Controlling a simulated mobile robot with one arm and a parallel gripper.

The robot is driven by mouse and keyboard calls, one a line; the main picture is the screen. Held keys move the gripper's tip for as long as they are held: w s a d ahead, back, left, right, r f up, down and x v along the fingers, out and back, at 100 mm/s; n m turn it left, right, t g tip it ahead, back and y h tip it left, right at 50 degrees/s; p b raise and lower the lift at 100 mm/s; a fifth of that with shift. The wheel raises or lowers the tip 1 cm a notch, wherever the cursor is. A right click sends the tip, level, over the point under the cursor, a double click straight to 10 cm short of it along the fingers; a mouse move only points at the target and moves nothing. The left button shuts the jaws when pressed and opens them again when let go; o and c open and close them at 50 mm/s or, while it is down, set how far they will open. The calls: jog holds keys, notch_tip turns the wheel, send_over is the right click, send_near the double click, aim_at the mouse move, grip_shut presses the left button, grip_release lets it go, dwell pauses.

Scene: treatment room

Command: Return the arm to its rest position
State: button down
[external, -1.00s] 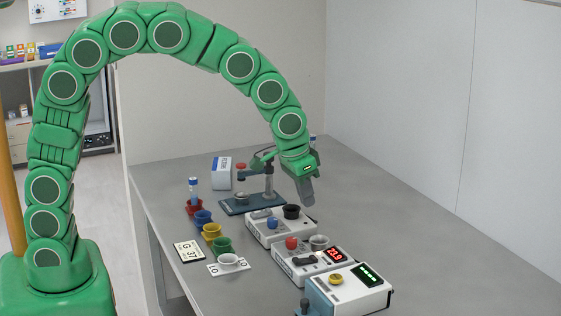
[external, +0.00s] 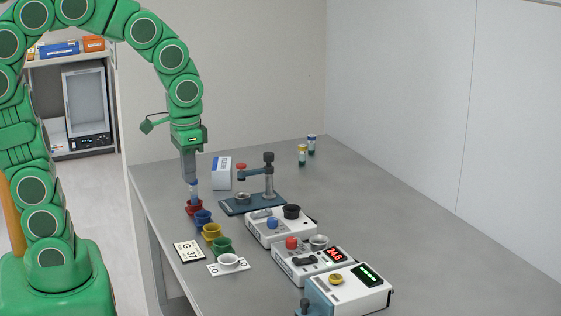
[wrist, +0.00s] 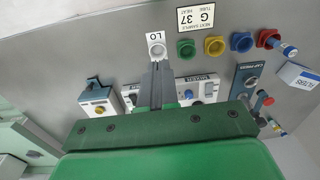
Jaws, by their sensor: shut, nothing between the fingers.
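My green arm arches from the left in the external view. My gripper (external: 189,176) points down with its grey fingers together and nothing between them. In that view its tips overlap the top of a blue-capped tube (external: 193,190) standing in the red cup (external: 194,208). The wrist view shows the tube (wrist: 288,50) and red cup well to the right of my gripper (wrist: 157,67), so they look apart. In that view the fingertips lie just below the white cup (wrist: 156,50), in line with it; their height above the table is unclear.
On the grey table (external: 420,230) are blue (external: 203,217), yellow (external: 211,231) and green (external: 222,246) cups, a G 37 card (external: 189,250), a press (external: 268,180), a white box (external: 221,172) and several devices (external: 312,258). The table's right side is clear.

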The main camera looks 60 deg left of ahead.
jog(key=s+a+g, duration=0.2)
jog(key=s+a, duration=0.1)
jog(key=s, duration=1.4)
jog(key=shift+s+f, duration=0.2)
jog(key=c, duration=1.4)
grip_release()
jog(key=shift+w+r+m, duration=0.15)
jog(key=shift+w+m, duration=0.15)
jog(key=o, duration=1.4)
jog(key=w+r+m, duration=0.3)
jog(key=w, duration=0.4)
jog(key=w+d+r+m, duration=0.1)
jog(key=w+r+m, duration=0.1)
jog(key=w, duration=0.5)
jog(key=shift+d+r+m+t, duration=0.3)
jog(key=shift+r+m, duration=0.1)
jog(key=shift+r, duration=0.4)
jog(key=w+d+r+m, duration=0.2)
jog(key=w+m, duration=0.2)
jog(key=w, duration=0.5)
jog(key=w+d+r+m+t, duration=0.15)
jog(key=w+m, duration=0.25)
jog(key=w, duration=0.5)
jog(key=w+d+r+m, duration=0.2)
jog(key=w+r+m, duration=0.15)
jog(key=w, duration=0.55)
notch_tip(320, 180, down, 11)
jog(key=shift+d+r, duration=0.15)
jog(key=shift+d, duration=0.05)
